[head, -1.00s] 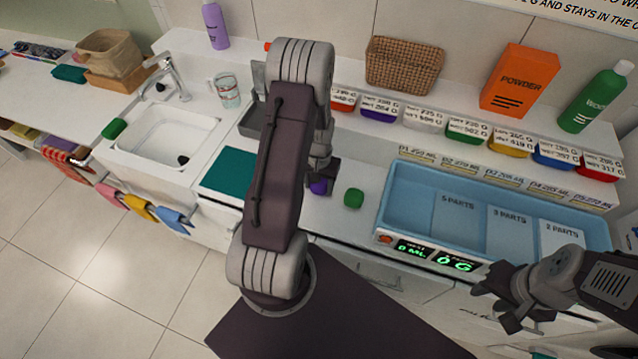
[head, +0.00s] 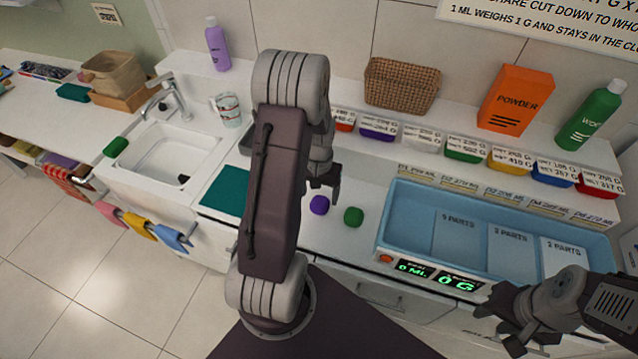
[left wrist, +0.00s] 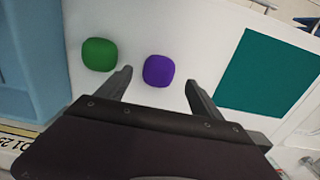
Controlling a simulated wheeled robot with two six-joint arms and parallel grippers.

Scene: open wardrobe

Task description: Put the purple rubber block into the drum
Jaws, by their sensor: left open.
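The purple rubber block (head: 319,205) lies on the white counter, left of a green block (head: 353,216). In the left wrist view, the purple block (left wrist: 158,70) shows between the open fingertips, nearer the left one, and the green block (left wrist: 99,54) is outside them. My left gripper (head: 328,182) is open and empty, just above and behind the purple block in the head view. My right gripper (head: 497,318) has its fingers apart and empty, in front of the blue tray. I cannot make out a drum in either view.
A teal mat (head: 225,190) lies left of the blocks. A blue divided tray (head: 408,215) stands to the right, with a display (head: 440,277) on its front. Labelled bins, a wicker basket (head: 402,85) and bottles line the back ledge. A sink (head: 152,155) is at left.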

